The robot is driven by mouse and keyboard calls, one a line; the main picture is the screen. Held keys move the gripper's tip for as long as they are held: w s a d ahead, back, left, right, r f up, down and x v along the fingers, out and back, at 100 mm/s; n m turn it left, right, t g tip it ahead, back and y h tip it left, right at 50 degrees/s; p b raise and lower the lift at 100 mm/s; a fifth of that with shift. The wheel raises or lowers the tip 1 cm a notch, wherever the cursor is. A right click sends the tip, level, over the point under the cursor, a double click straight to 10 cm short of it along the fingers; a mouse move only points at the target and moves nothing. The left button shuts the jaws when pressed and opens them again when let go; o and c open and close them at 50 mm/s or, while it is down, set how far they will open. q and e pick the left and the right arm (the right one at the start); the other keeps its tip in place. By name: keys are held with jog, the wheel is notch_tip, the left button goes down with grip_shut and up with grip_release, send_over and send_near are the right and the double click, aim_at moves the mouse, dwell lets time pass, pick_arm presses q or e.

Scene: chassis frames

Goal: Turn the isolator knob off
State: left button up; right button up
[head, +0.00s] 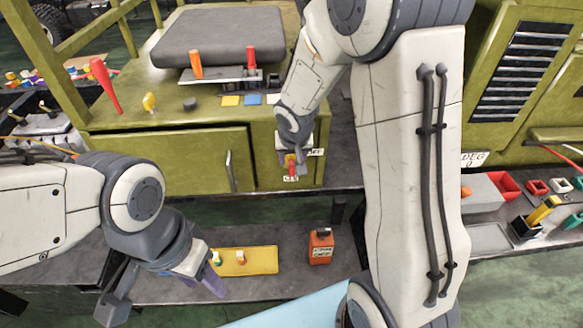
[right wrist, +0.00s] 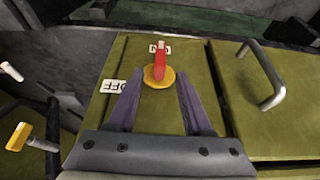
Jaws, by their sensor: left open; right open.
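The isolator knob is a red lever on a round yellow base on the green cabinet's front; it shows in the right wrist view (right wrist: 159,68) and partly in the head view (head: 291,169). Its red lever points at one small white label (right wrist: 160,48). Another label, reading OFF (head: 316,152), sits to one side. My right gripper (right wrist: 158,95) is open, with its two fingers either side of the yellow base in the picture; I cannot tell whether they touch it. My left gripper (head: 163,297) is open and empty, low on the left near the yellow tray.
The green cabinet (head: 180,160) has a door with a metal handle (right wrist: 267,75). Red and orange levers (head: 196,64) stand on its top beside a grey cushion (head: 220,37). Below are a yellow tray (head: 262,262) with small parts and an orange bottle (head: 321,246).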

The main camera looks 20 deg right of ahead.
aim_at(292, 165)
jog(key=b+x, duration=0.1)
jog(key=x, duration=0.4)
jog(key=shift+f+b, duration=0.2)
jog(key=shift+b, duration=0.1)
grip_shut()
